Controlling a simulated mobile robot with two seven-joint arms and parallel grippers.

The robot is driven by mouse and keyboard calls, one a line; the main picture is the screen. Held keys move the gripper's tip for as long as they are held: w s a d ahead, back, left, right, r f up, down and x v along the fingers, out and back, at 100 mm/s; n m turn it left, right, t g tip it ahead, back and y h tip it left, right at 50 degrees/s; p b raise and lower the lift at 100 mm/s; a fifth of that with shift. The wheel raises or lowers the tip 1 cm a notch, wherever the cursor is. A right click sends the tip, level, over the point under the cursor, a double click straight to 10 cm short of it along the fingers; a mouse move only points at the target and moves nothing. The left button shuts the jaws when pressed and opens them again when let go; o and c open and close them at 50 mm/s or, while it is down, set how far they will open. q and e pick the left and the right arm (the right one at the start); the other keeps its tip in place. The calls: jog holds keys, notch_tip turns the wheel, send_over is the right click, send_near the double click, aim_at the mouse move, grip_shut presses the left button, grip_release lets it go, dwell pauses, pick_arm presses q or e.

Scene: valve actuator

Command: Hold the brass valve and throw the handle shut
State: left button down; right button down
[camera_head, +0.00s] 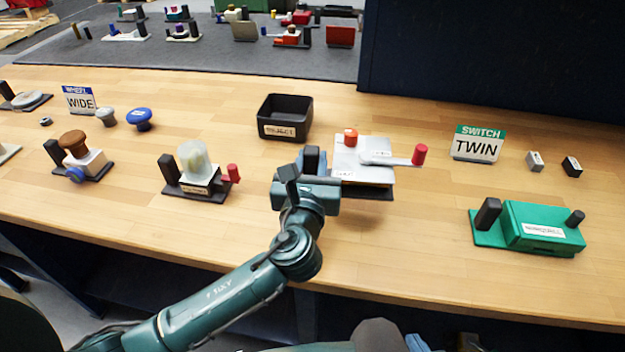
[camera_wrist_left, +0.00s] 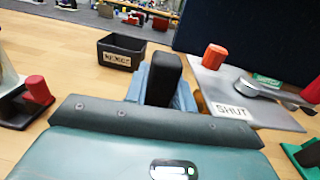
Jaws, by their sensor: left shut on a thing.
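The valve unit has a silver plate (camera_head: 350,160) on a dark base, with an orange-red knob (camera_head: 351,137) at its back left. A grey lever (camera_head: 385,159) points right across the plate and ends in a red grip (camera_head: 420,154). In the left wrist view a SHUT label (camera_wrist_left: 232,111) lies on the plate's near left part, and a little brass colour shows under its left edge. My left gripper (camera_head: 312,163) is at the unit's left end, shut on the upright black post (camera_wrist_left: 164,76). The post's foot is hidden. My right gripper is not in view.
A black open bin (camera_head: 285,118) stands behind my left gripper. A fixture with a pale knob and red handle (camera_head: 195,172) stands to the left. A TWIN sign (camera_head: 477,144) and a green switch box (camera_head: 540,228) are to the right. The table front between is clear.

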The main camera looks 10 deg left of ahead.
pick_arm(q)
jog(key=shift+r, duration=0.65)
jog(key=shift+f, duration=4.05)
jog(key=shift+f, duration=0.45)
jog(key=shift+f, duration=0.15)
jog(key=shift+r, duration=0.4)
jog(key=c, duration=1.1)
grip_release()
jog(key=shift+f, duration=0.1)
